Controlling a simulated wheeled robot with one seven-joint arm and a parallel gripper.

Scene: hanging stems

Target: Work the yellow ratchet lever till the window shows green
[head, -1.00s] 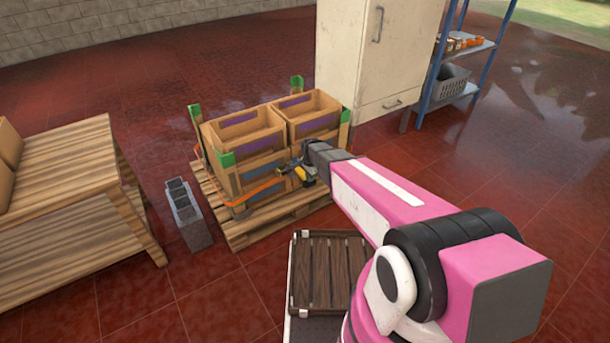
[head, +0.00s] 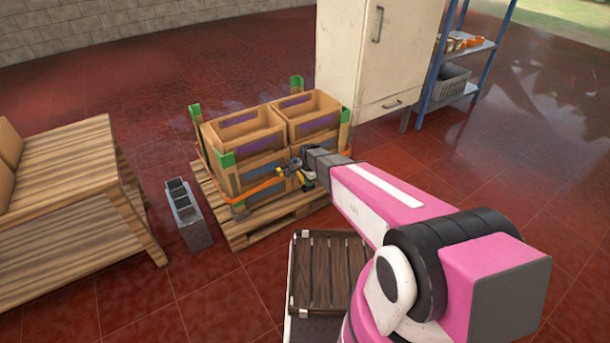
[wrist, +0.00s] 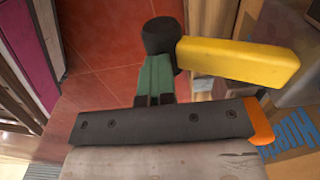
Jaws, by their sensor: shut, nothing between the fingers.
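The yellow ratchet lever (wrist: 240,62) shows large in the wrist view, with a black round end piece (wrist: 163,36) at its left. In the head view the lever (head: 309,173) is a small yellow patch at the front right of the strapped crates. My gripper (wrist: 157,62) is shut and empty. Its green fingers reach up to the black end piece, beside the lever; I cannot tell whether they touch it. In the head view my gripper (head: 297,164) is at the ratchet. The window and its colour cannot be made out.
An orange strap (head: 262,188) runs around the crates (head: 243,130) on a wooden pallet (head: 237,236). A grey block (head: 192,222) and a wooden table (head: 60,205) stand left. A cream cabinet (head: 350,50) and blue shelf (head: 425,100) stand behind. Red floor is open at the right.

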